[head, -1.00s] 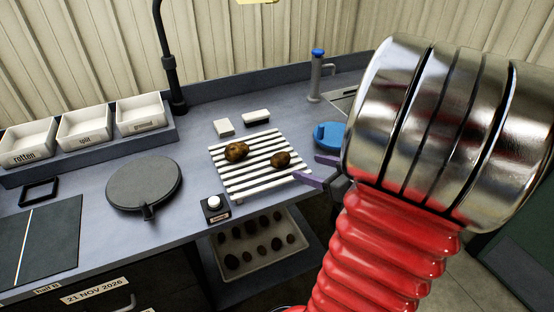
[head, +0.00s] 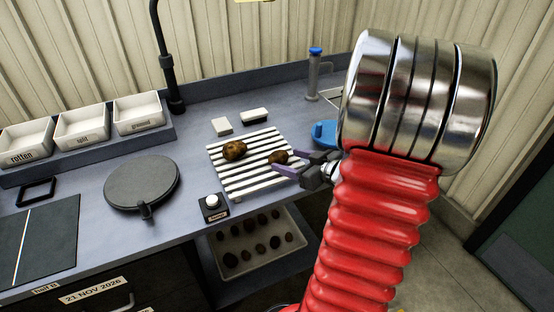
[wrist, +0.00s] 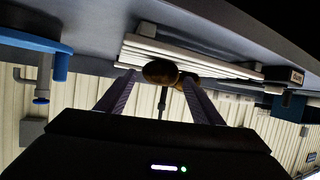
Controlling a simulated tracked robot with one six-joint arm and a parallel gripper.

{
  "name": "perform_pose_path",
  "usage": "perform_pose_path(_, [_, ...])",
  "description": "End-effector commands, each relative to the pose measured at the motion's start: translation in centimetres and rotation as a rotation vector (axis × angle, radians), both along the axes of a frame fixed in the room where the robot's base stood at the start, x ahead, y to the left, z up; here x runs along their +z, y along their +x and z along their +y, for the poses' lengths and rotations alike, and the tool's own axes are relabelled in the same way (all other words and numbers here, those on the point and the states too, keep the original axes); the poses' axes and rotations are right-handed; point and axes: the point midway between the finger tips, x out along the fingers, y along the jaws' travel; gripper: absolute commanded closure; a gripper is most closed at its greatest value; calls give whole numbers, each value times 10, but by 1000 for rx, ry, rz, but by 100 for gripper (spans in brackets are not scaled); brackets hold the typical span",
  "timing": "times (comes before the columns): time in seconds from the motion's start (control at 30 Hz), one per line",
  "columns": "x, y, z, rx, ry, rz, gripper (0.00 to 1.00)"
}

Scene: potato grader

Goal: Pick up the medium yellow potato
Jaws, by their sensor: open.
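Two brownish potatoes lie on the white slatted rack (head: 232,184). The larger potato (head: 234,150) is at the rack's left and looks yellowish brown. The smaller, darker potato (head: 278,157) is near the right edge; I cannot tell for sure which one is the medium yellow one. My gripper (head: 285,160) is open at the rack's right edge, its purple fingers pointing left around the smaller potato. In the wrist view, a potato (wrist: 160,71) shows between the fingertips, with the other potato (wrist: 186,76) behind it, partly hidden by the right finger. Contact cannot be told.
A tray (head: 245,273) of several potatoes sits below the bench. A blue round object (head: 325,131) stands close behind my gripper. A round dark plate (head: 142,182), a small box with a white knob (head: 212,204) and three labelled white bins (head: 82,129) are to the left.

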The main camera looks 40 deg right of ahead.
Motion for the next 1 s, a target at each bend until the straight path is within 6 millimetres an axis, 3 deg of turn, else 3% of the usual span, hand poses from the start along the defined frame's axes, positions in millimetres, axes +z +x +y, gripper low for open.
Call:
perform_pose_path(0.47, [-3, 6, 0, 0, 0, 0, 39])
perform_pose_path(0.8, [-16, 41, 2, 1, 1, 1, 39])
perform_pose_path(1.0, [-21, 52, 1, -1, 0, 0, 39])
